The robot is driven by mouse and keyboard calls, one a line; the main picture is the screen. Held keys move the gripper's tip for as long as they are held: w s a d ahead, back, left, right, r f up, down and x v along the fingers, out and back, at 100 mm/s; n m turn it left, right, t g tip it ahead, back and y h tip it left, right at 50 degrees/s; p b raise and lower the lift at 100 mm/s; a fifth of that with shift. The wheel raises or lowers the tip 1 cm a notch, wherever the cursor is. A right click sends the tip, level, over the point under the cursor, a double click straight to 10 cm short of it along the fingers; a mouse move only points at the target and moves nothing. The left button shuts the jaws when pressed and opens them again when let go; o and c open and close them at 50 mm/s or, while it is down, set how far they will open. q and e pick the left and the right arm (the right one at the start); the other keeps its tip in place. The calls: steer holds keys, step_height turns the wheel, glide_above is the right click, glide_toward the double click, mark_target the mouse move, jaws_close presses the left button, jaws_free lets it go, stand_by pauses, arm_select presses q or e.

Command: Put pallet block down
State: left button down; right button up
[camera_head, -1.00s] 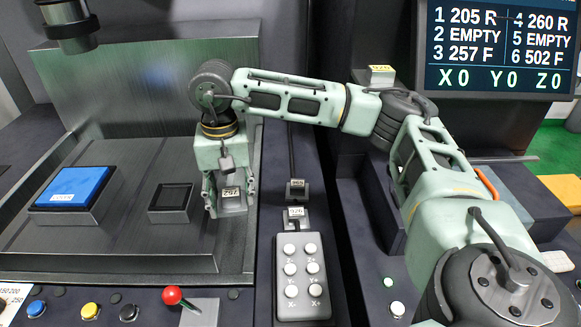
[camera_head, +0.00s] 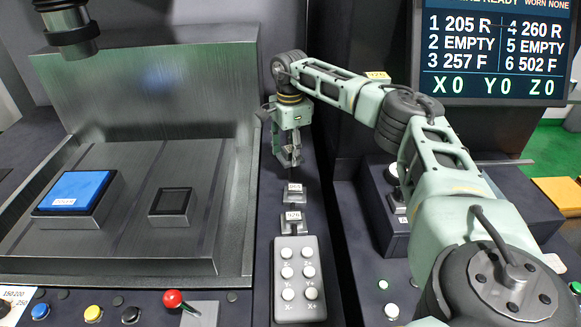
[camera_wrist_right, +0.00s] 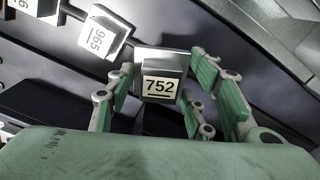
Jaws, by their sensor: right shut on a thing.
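My right gripper (camera_head: 288,160) is shut on the pallet block labelled 752 (camera_wrist_right: 161,85), which shows between the fingers in the right wrist view. In the head view the gripper points down over the dark strip right of the machine's work tank, behind the block labelled 965 (camera_head: 294,190). The 965 block also shows in the right wrist view (camera_wrist_right: 106,35), up and left of the held block, apart from it. I cannot tell whether the held block touches the strip. My left gripper is not in view.
Another labelled block (camera_head: 292,219) stands in front of the 965 block, behind a grey keypad (camera_head: 300,277). A blue-topped block (camera_head: 75,191) and a dark square fixture (camera_head: 171,204) sit on the tank table. A screen (camera_head: 497,50) stands at the back right.

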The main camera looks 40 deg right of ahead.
mark_target(290, 176)
step_height(290, 176, down, 3)
steer(key=shift+r, duration=0.2)
step_height(290, 176, down, 3)
steer(key=shift+r+p, duration=0.1)
steer(key=shift+p, duration=0.5)
steer(key=shift+w+f, duration=0.1)
steer(key=shift+f, duration=0.25)
steer(key=o, duration=1.6)
steer(key=shift+f, duration=0.1)
